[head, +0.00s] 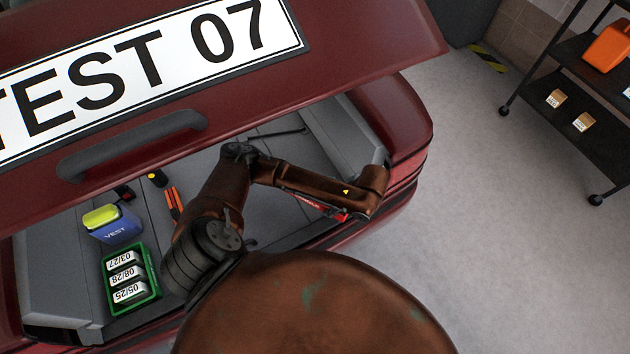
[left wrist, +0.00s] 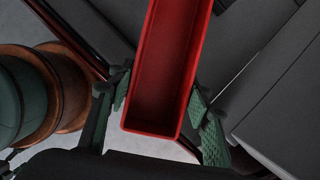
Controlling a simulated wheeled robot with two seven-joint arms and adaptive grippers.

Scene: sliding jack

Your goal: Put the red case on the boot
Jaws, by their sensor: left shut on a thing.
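The red case (left wrist: 165,60) is a long, open-topped box in the left wrist view. My left gripper (left wrist: 158,100) has its green fingers on both sides of it, shut on it. In the head view only a small red strip of the case (head: 338,214) shows below my brown arm, near the right rear edge of the boot; the gripper itself is mostly hidden there. The grey boot (head: 280,222) is open under the raised tailgate. I cannot tell whether the case touches the boot. My right gripper is not in view.
On the boot's left side are a green crate (head: 107,258) with labelled items, a blue vest box (head: 116,230), orange-handled pliers (head: 174,203) and a small yellow-topped item (head: 157,178). The red tailgate (head: 340,40) overhangs the boot. A black shelf cart (head: 555,75) stands at right.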

